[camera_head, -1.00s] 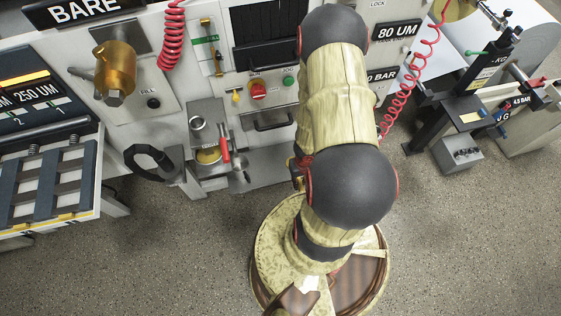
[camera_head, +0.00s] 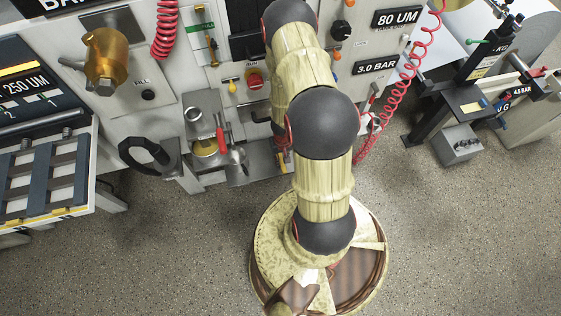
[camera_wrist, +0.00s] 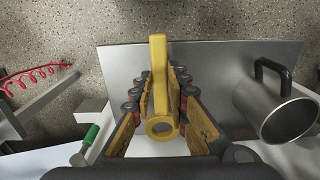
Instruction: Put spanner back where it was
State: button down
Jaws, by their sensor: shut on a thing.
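The yellow spanner (camera_wrist: 158,60) stands between my gripper's fingers in the wrist view, with a ring-shaped end near the palm and its shaft pointing away. My gripper (camera_wrist: 160,88) is shut on it. A pale metal surface (camera_wrist: 225,60) lies beyond and below them; I cannot tell whether the spanner touches it. In the head view my arm hides the gripper and the spanner in front of the machine.
A steel mug-like cup (camera_wrist: 285,115) with a black handle is close on the right in the wrist view. A green-handled tool (camera_wrist: 88,140) is at left. In the head view, a red-handled tool (camera_head: 221,135) and containers sit on the machine's ledge, left of my arm.

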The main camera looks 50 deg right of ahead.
jog(key=shift+w+d+f, duration=0.1)
jog(key=shift+w+f, duration=0.2)
jog(key=shift+f, duration=0.05)
jog(key=shift+w+f+b, duration=0.15)
jog(key=shift+f+b, duration=1)
jog(key=shift+f, duration=0.5)
jog(key=c, duration=1.8)
grip_release()
jog(key=shift+f, duration=0.1)
jog(key=shift+o, duration=0.3)
notch_tip(320, 180, up, 12)
jog(key=p, duration=0.7)
jog(key=shift+n, duration=0.3)
